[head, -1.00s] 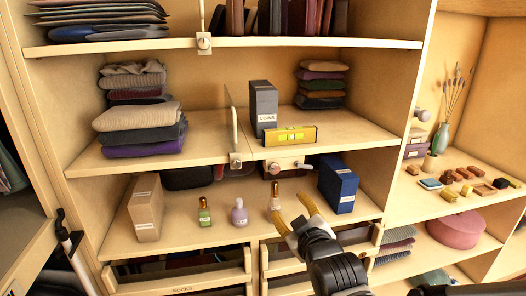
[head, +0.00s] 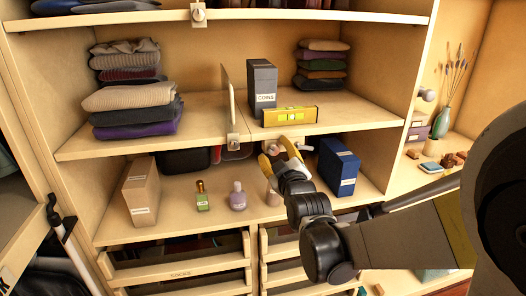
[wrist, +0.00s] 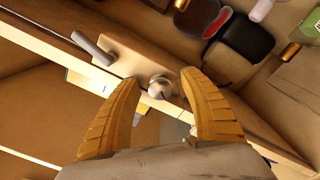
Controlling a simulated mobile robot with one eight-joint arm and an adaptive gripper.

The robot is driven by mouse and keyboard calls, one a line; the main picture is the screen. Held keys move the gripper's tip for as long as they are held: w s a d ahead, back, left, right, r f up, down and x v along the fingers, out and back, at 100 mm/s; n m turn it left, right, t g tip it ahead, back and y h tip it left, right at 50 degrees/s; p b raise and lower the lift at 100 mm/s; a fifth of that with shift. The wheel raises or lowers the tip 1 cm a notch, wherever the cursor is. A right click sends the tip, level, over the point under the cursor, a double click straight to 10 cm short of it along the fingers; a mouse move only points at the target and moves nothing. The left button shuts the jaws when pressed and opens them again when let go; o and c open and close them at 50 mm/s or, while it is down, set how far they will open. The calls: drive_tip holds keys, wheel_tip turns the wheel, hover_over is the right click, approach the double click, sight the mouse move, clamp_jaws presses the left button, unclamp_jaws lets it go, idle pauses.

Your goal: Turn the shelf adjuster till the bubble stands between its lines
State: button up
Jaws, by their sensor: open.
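The yellow spirit level (head: 290,116) lies on the middle shelf (head: 200,133) near its front edge. Its green vial shows, but the bubble is too small to place against the lines. Under the level, a plate on the shelf's front edge bears a round silver knob (wrist: 160,88) and a grey peg (wrist: 92,48); both show clearly in the wrist view. I cannot tell which of them is the adjuster. My gripper (head: 278,153) is open in front of the plate. In the wrist view its yellow fingers (wrist: 160,100) stand either side of the knob, with no clear contact.
A dark box labelled COINS (head: 262,88) stands behind the level. Below are a blue box (head: 338,168), a tan box (head: 140,192), a green bottle (head: 202,198) and a purple bottle (head: 238,197). My forearm covers part of the lower right. Folded clothes (head: 135,108) sit left.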

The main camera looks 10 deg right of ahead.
drive_tip(key=shift+w, duration=0.15)
clamp_jaws()
drive_tip(key=m, duration=0.5)
unclamp_jaws()
drive_tip(key=s, duration=1.2)
